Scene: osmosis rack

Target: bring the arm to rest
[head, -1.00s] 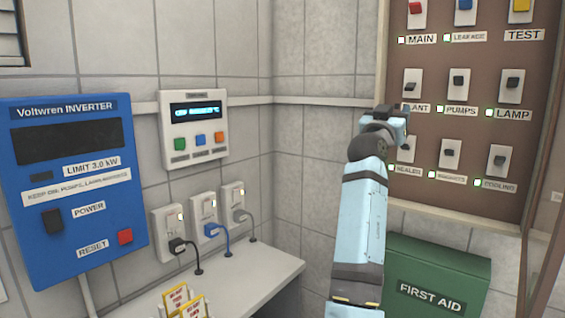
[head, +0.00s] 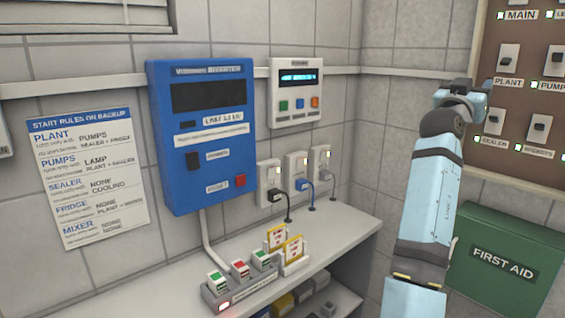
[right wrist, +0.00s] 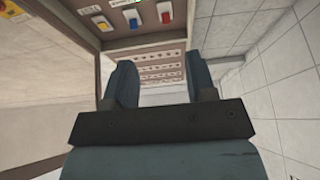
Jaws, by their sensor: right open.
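My right arm (head: 428,205) rises in the right half of the head view, pale blue with dark joints. Its gripper (head: 462,93) is just left of the PLANT switch in the picture, in front of the brown switch board's left edge; the head view does not show its fingers clearly. In the right wrist view the two dark fingers (right wrist: 165,82) are spread apart with nothing between them. Whether the gripper touches the board cannot be told, but no contact shows. My left gripper is not in view.
The brown switch board (head: 520,170) is at the right, above a green FIRST AID box (head: 505,262). A blue inverter (head: 203,190), a small display unit (head: 296,115) and plugged sockets line the left wall. A shelf (head: 345,228) holds a button strip (head: 240,292).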

